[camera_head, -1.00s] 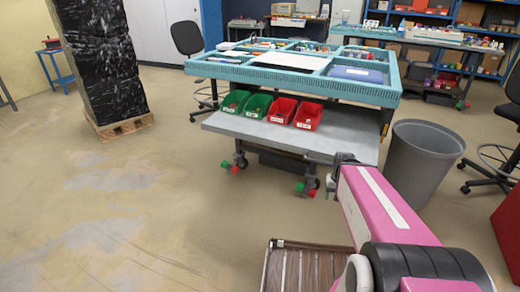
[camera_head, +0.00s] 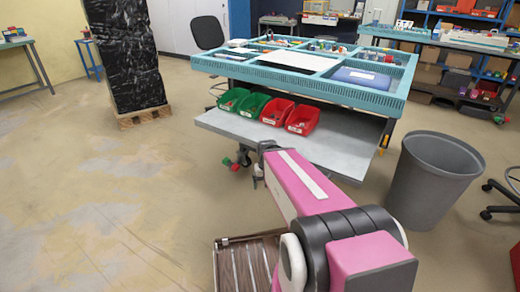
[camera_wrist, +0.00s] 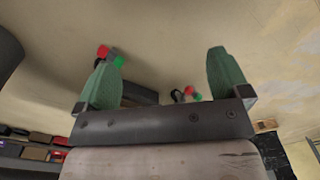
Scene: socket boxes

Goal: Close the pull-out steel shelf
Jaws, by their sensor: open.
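The grey steel shelf (camera_head: 345,155) is pulled out under the front of the teal workbench (camera_head: 300,78). Its bare grey surface sticks out well past the bench top. Two green bins (camera_head: 253,104) and two red bins (camera_head: 302,119) stand along its back part. My gripper (camera_head: 258,165) is near the shelf's front edge, left of its middle; whether it touches the edge cannot be told. In the wrist view my gripper's green fingers (camera_wrist: 165,80) are wide apart with nothing between them, and the shelf cannot be made out there.
A grey waste bin (camera_head: 428,185) stands right of the shelf. A caster with red and green parts (camera_head: 243,158) shows below the shelf. A black-wrapped pallet stack (camera_head: 125,60) stands at the back left. The floor on the left is clear.

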